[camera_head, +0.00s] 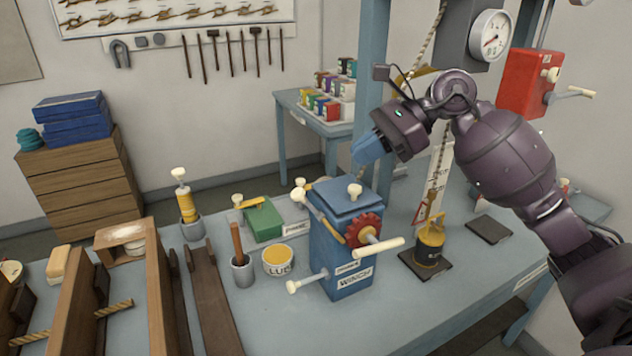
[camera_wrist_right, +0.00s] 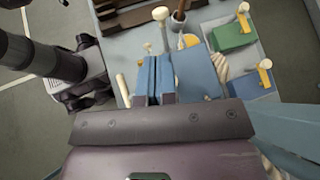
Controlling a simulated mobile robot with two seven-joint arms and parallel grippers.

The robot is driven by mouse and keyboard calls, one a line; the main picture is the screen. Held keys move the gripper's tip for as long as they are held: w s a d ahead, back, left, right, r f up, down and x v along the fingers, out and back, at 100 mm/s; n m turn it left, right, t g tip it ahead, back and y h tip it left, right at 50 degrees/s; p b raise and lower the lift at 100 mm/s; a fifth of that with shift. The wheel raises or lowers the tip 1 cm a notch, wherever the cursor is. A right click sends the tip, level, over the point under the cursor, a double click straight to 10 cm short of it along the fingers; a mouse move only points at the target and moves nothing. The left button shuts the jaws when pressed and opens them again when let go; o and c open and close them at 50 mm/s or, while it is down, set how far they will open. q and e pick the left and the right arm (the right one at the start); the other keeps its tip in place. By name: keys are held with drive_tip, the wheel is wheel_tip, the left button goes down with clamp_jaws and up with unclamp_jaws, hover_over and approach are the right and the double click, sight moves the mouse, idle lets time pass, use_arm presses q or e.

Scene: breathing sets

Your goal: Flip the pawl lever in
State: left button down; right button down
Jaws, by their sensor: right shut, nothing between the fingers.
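The blue winch box (camera_head: 335,250) stands on the bench in the middle of the head view, with a red toothed wheel (camera_head: 363,230) and a cream crank handle (camera_head: 378,250) on its front. A cream-knobbed lever (camera_head: 306,284) sticks out low on its left, and another slanting lever (camera_head: 318,212) runs along its upper left edge. I cannot tell for certain which is the pawl lever. My right gripper (camera_head: 367,149) is shut and empty above and behind the winch lid; its blue fingers (camera_wrist_right: 155,80) show pressed together in the right wrist view. My left gripper is not in view.
A blue post (camera_head: 371,60) rises behind, near my right arm. A red box (camera_head: 530,82) hangs at upper right.

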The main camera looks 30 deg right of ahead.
sight(310, 205)
drive_tip(key=shift+a, duration=0.1)
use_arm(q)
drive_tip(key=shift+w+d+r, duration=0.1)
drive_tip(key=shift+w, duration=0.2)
use_arm(e)
drive_tip(key=x, duration=1)
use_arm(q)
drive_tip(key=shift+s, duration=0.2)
use_arm(e)
drive_tip(key=shift+w, duration=0.1)
